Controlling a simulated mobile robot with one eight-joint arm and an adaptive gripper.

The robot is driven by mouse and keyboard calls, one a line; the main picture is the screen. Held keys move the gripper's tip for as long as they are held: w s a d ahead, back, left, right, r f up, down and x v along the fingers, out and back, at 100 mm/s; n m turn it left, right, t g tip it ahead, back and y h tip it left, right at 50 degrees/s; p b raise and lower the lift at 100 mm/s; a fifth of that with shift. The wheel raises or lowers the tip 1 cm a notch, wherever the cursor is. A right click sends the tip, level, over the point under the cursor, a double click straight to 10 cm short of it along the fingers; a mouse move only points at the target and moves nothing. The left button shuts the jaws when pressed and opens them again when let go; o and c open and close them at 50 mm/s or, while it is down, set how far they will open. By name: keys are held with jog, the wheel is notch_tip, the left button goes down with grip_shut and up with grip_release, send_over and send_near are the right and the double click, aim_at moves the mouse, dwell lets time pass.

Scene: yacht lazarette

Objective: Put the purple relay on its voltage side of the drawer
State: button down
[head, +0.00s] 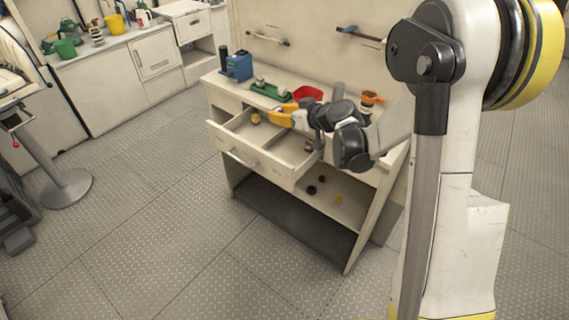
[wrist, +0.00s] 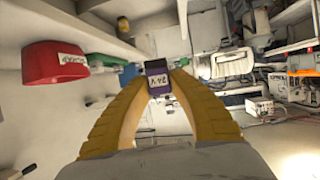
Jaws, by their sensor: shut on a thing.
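The purple relay (wrist: 158,82) is between the yellow fingertips of my gripper (wrist: 160,84) in the wrist view. It has a dark top and a white label that seems to read 24V. In the head view my gripper (head: 272,114) is over the open drawer (head: 240,155), near its back edge; I cannot make out the relay there. A divider splits the drawer into a left and a right side. A small yellow thing (head: 256,119) lies at the back of the left side. A small dark thing lies in the right side. I cannot read any voltage marks on the drawer.
On the bench top stand a blue container (head: 239,67), a green tray (head: 268,90), a red bin (head: 308,94) and an orange thing (head: 372,98). The red bin (wrist: 55,64) shows a label in the wrist view. Small parts lie on the shelf below. The floor in front is clear.

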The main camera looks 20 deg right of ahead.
jog(key=shift+n+g+y, duration=0.3)
jog(key=shift+n+y, duration=0.5)
jog(key=w+f+b, duration=0.1)
jog(key=w+f, duration=0.1)
jog(key=f, duration=0.3)
jog(key=w+f+b, duration=0.2)
jog(key=f, duration=0.4)
jog(key=w+f+b, duration=0.2)
jog(key=w+f, duration=0.1)
jog(key=f, duration=0.3)
jog(key=shift+a, duration=0.1)
jog(key=shift+f+b, duration=1)
jog(key=shift+f, duration=0.75)
jog(key=shift+f, duration=0.15)
jog(key=c, duration=1.3)
grip_release()
jog(key=shift+o, duration=0.2)
